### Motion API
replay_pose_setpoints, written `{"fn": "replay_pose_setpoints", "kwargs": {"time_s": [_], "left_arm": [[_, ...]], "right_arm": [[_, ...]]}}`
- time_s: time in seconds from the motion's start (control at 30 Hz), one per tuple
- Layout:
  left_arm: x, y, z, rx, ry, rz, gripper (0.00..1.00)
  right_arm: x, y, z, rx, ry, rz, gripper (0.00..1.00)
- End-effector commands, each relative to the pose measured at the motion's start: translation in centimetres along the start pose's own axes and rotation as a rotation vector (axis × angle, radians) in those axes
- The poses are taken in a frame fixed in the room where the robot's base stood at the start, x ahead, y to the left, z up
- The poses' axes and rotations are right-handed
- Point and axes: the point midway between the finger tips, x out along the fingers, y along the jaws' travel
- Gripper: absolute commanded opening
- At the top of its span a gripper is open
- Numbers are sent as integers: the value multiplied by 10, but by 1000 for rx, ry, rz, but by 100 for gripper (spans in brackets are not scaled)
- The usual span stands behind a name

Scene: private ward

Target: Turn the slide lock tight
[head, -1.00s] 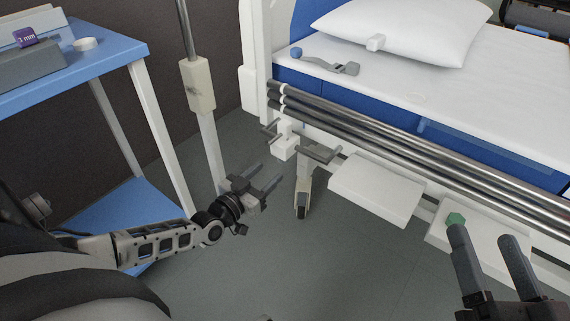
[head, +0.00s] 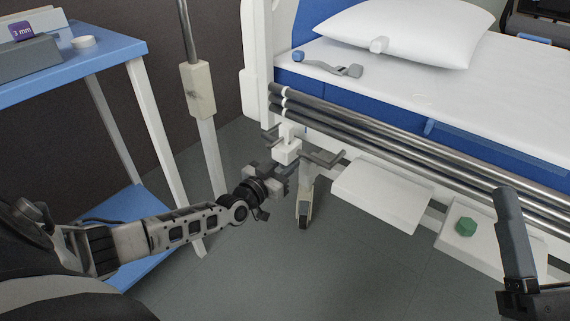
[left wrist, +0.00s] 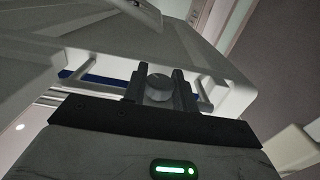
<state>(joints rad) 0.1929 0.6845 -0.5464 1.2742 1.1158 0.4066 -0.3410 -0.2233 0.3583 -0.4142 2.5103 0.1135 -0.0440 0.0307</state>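A white block (head: 287,151) with dark grey bars beside it sits at the bed's near corner, below the rails. I take the slide lock to be here; its details are small. In the left wrist view a round grey knob (left wrist: 158,88) shows between the two fingers of my left gripper (left wrist: 159,83). In the head view my left gripper (head: 280,172) is just below and left of the white block. Its fingers are apart, on both sides of the knob; I cannot tell whether they touch it. My right gripper shows at the lower right with one dark finger (head: 514,240) clear.
A white bed plate (head: 490,246) holds a green hexagonal piece (head: 466,227). Long metal rails (head: 400,137) run along the bed. A pole (head: 198,92) and a blue table (head: 112,58) stand left of it. Floor (head: 350,275) in front is clear.

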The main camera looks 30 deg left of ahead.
Motion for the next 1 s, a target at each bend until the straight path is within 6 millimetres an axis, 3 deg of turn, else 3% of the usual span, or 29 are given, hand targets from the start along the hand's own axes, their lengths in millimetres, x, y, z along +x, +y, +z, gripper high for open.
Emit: {"fn": "replay_pose_setpoints", "kwargs": {"time_s": [0.23, 0.47, 0.67, 1.0], "left_arm": [[0, 0, -2, -1, 0, -14, 5], [-1, 2, -6, -7, -2, -105, 5], [-1, 2, -6, -9, -3, -240, 5], [0, 1, -1, -4, -1, -446, 5]], "right_arm": [[2, 1, 0, 24, -21, 5, 67], [-18, -2, 38, 316, -310, 103, 67], [-53, -28, 68, 631, -596, 178, 67], [-59, -23, 77, 504, -675, 182, 67]]}}
